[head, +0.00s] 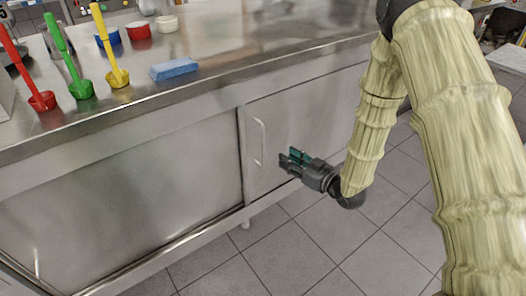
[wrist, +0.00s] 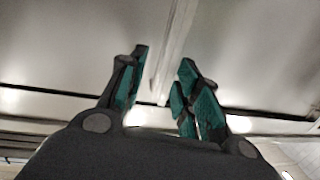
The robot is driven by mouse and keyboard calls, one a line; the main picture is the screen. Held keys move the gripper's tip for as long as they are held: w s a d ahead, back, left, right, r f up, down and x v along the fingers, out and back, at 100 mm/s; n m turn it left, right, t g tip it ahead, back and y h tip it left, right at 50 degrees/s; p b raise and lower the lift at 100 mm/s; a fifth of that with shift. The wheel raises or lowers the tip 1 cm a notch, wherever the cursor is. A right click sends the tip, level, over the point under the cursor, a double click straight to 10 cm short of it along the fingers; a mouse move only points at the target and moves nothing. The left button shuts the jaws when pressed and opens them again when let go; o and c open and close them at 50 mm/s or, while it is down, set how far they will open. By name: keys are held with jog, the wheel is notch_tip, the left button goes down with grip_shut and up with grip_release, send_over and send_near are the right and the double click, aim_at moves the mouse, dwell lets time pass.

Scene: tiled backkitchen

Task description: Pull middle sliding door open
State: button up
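A steel sliding door (head: 298,118) with a pale vertical bar handle (head: 259,142) near its left edge is in the cabinet front in the head view. To its left is a wide plain steel panel (head: 120,195). My gripper (head: 288,156) is in front of the handled door, to the right of the handle and near its lower end, apart from it. In the wrist view my gripper (wrist: 157,85) has its two green-padded fingers spread with nothing between the tips. Beyond them is a pale vertical bar (wrist: 178,50); I cannot tell whether it is the handle or a door edge.
A steel worktop (head: 220,75) overhangs the doors. On it stand red (head: 42,100), green (head: 81,88) and yellow (head: 117,77) long-handled tools, a blue sponge (head: 174,69) and small bowls (head: 139,30). The tiled floor (head: 300,245) in front is clear.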

jog(key=w+a+r+n+y+b, duration=0.1)
jog(key=w+a+r+b, duration=0.1)
jog(key=w+a, duration=0.6)
jog(key=shift+w+a+y+b, duration=0.2)
jog(key=shift+a+y+b, duration=0.2)
jog(key=shift+a, duration=0.1)
jog(key=shift+c, duration=0.5)
grip_shut()
